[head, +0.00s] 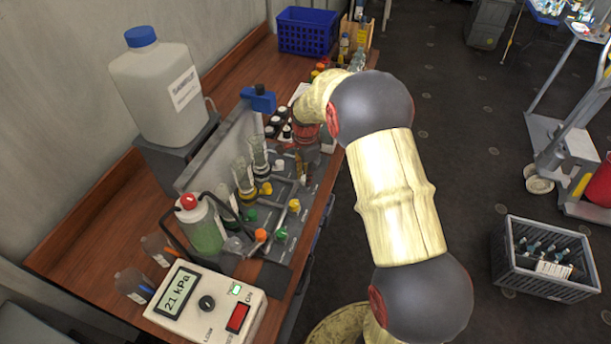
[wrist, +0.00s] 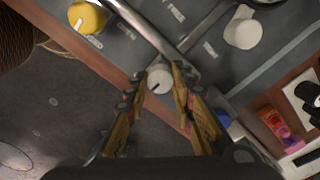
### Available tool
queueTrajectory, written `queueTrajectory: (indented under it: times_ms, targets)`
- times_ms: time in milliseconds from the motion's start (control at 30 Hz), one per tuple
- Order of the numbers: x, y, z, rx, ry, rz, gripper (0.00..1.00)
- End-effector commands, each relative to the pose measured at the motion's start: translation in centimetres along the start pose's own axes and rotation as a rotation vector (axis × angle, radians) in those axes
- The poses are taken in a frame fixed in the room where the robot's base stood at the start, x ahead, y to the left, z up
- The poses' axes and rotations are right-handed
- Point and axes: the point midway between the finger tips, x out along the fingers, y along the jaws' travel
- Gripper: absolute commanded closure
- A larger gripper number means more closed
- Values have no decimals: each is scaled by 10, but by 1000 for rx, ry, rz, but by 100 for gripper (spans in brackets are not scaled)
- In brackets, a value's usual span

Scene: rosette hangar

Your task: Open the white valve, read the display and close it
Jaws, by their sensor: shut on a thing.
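In the wrist view, my gripper (wrist: 159,73) has one finger on each side of a small round white valve knob (wrist: 160,82) and is shut on it. A dark pointer line marks the knob's face. The knob sits on the grey panel near its wooden edge. In the head view, my gripper (head: 307,158) reaches down at the far end of the panel, and the held knob is hidden there. The display (head: 177,293) on the cream box at the front left reads 21 kPa. Beside it are a black dial and a red switch marked ON.
Another white knob (wrist: 243,28) and a yellow knob (wrist: 87,17) are near my gripper. Glass cylinders (head: 246,178) and a green bottle (head: 202,228) stand along the panel. A white jug (head: 160,85) stands behind. A blue crate (head: 306,32) is at the far end.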

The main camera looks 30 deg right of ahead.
Motion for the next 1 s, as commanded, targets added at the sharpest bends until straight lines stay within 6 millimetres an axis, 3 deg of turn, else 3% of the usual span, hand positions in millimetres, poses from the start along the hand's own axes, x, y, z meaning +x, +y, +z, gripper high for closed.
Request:
queueTrajectory:
  times_ms: [367,1000]
  targets:
    - [-1,0,0,-142,0,0,100]
    - [-2,-1,0,-732,0,-1,100]
